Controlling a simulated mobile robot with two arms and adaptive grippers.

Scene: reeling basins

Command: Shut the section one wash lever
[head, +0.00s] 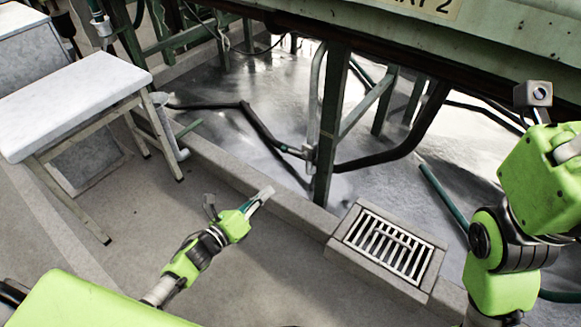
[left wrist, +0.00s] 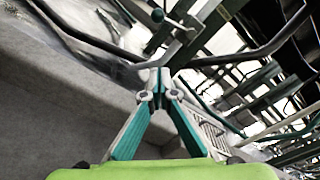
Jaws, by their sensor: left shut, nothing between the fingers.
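A small lever with a dark round knob (left wrist: 175,22) shows near the top of the left wrist view, by a green post. In the head view a small valve fitting (head: 308,153) sits on a grey pipe beside the green post, where a dark hose with a teal end meets it. I cannot read any section label on it. My left gripper (head: 265,193) is shut and empty, its fingertips left of and below the fitting, apart from it. Its closed fingers (left wrist: 160,75) point towards the post in the wrist view. My right arm shows at the right, its fingers not visible.
A low concrete curb (head: 235,172) runs between my left gripper and the wet floor. A floor grate (head: 388,246) lies right of the post. A white-topped stool (head: 75,92) stands at left. The green basin frame (head: 480,35) overhangs the top; its sign is cut off.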

